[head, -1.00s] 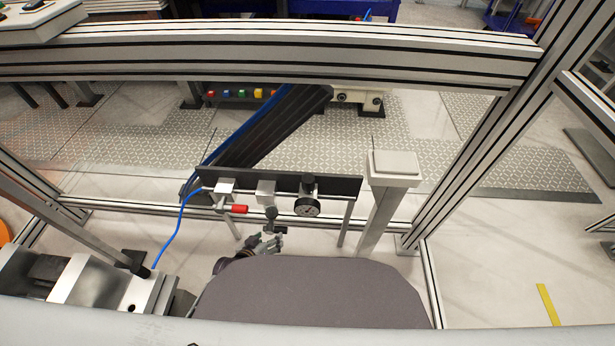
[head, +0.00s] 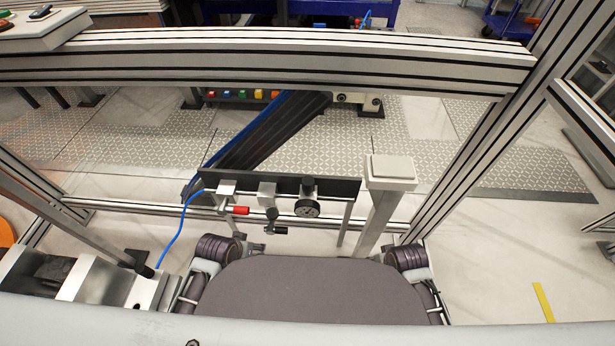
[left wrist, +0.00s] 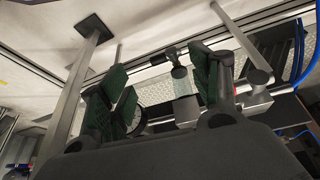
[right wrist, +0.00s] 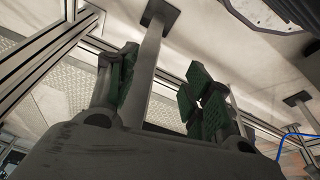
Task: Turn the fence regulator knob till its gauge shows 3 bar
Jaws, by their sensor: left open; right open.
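The gauge face is too small to read. My left gripper (head: 256,246) is open and empty, low in front of the rail and left of the gauge. In the left wrist view its spread green-padded fingers (left wrist: 163,85) frame part of the fittings; the gauge (left wrist: 138,118) is partly hidden behind one finger. My right gripper is open and empty in the right wrist view (right wrist: 160,85); in the head view it is mostly hidden.
A blue hose (head: 178,235) runs down at left. A square-topped post (head: 384,205) stands right of the rail. A fence beam (head: 280,65) crosses above.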

